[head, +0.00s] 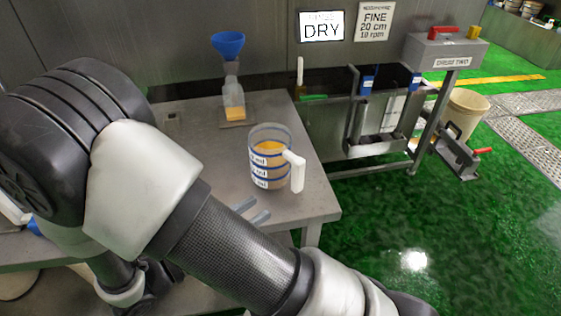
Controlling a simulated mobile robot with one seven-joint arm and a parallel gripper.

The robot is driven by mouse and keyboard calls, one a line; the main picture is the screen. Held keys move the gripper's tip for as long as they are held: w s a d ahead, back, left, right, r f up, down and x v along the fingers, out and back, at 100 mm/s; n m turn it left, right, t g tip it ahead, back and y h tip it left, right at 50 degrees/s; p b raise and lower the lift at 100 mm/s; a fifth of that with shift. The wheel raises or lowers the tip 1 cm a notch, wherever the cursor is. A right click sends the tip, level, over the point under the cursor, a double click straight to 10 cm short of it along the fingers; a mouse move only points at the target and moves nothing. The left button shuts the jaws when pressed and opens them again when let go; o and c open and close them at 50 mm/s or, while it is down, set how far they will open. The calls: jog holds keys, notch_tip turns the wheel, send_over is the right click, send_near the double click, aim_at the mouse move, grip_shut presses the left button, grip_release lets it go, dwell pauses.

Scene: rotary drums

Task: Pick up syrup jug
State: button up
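The syrup jug (266,161) is a clear measuring jug with blue bands, white labels and amber contents. It stands upright on the grey metal table, near its right edge, with its white handle (296,171) facing right. My gripper (259,208) shows only as two grey finger ends just in front of the jug, lower in the picture. The fingers are apart with nothing visible between them. My arm hides the rest of the gripper. I see a gap in the picture between the fingers and the jug, but cannot tell its depth.
Behind the jug, a clear bottle (233,95) with some amber contents stands under a blue funnel (228,44). The metal table (190,140) is otherwise bare around the jug. A metal trough machine (375,120) stands at the right. A beige bucket (465,112) stands beyond on green floor.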

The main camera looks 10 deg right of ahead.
aim_at(292, 184)
jog(key=b+x, duration=0.1)
jog(key=x, duration=1)
jog(key=shift+w+d, duration=0.3)
jog(key=shift+w, duration=0.05)
jog(key=shift+r+b+x, duration=0.15)
jog(key=shift+b+x, duration=0.2)
jog(key=shift+x, duration=1)
jog(key=shift+r+b+x, duration=0.15)
jog(key=shift+b+x, duration=0.2)
jog(key=shift+x, duration=0.95)
jog(key=shift+s, duration=0.1)
grip_shut()
